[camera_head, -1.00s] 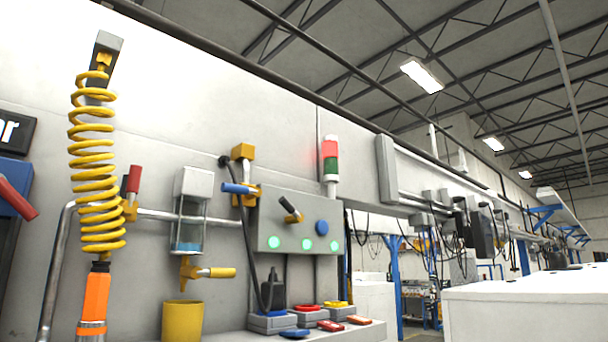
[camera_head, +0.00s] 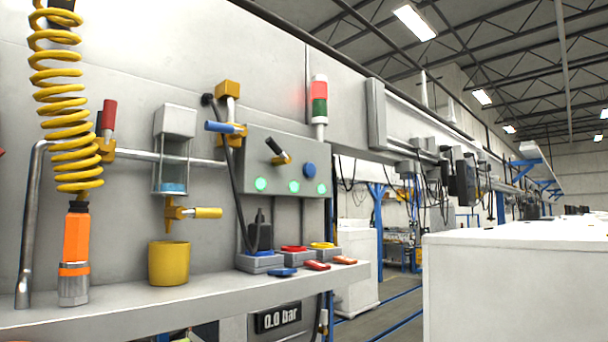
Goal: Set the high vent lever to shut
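No lever carries a readable label, so I cannot tell which one is the high vent lever. A blue-handled lever (camera_head: 222,127) sits high beside the grey control box, on a yellow valve body under a yellow block (camera_head: 227,88); its handle lies about level, pointing left. A red-handled lever (camera_head: 108,117) stands upright on the pipe at the left. A yellow-handled lever (camera_head: 207,213) lies level below the clear reservoir (camera_head: 171,172), pointing right. A black lever (camera_head: 274,146) on the control box (camera_head: 248,160) tilts up to the left. My gripper is not in view.
A shelf (camera_head: 200,302) below holds a yellow cup (camera_head: 169,263), colored buttons and small flat pieces. A yellow coiled hose (camera_head: 62,110) hangs at the left. A white block (camera_head: 515,285) stands at the right, with open floor (camera_head: 392,322) between.

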